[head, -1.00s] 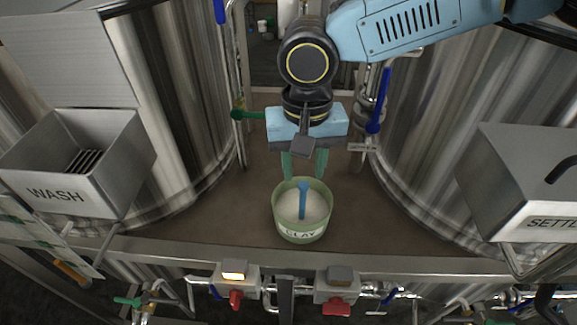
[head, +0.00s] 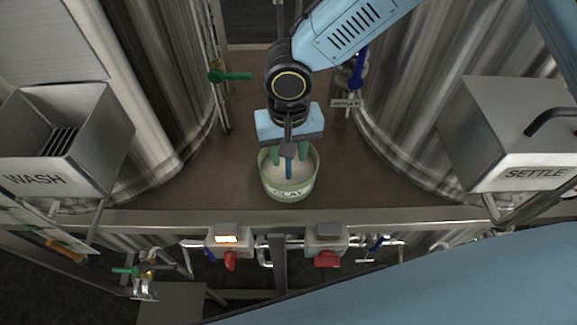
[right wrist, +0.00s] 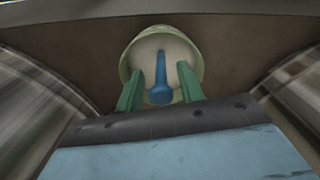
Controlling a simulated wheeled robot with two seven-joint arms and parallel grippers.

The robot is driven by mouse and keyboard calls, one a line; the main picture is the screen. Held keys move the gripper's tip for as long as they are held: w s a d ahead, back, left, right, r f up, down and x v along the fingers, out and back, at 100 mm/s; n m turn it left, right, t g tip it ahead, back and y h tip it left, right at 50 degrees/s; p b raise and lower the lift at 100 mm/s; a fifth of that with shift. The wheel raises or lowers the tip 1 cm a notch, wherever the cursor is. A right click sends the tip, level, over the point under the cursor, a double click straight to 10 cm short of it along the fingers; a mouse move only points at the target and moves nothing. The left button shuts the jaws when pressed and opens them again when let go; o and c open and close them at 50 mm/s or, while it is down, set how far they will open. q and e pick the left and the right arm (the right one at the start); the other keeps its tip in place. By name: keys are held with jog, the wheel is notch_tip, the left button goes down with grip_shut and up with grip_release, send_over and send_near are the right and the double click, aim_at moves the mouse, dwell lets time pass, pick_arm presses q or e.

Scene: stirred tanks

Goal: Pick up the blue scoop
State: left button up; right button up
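The blue scoop (head: 289,170) stands with its handle up in a pale green tub marked CLAY (head: 288,194). The tub holds whitish material, and the scoop's lower end is hidden in it. My right gripper (head: 289,153) is at the tub's mouth, its green fingers pointing down. In the right wrist view, the fingers (right wrist: 160,88) are apart, one on each side of the blue handle (right wrist: 160,72). Gaps show between the handle and both fingers, so the gripper is open and does not hold it. My left gripper is not in view.
The tub stands on a brown deck (head: 225,180) between two large steel tanks. A WASH bin (head: 105,165) is at the left and a SETTLE bin (head: 480,165) at the right. A green-handled valve (head: 230,76) is behind. Switch boxes (head: 228,236) sit below the front edge.

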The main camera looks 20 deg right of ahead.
jog(key=shift+f, duration=0.85)
grip_shut()
jog(key=shift+r, duration=0.15)
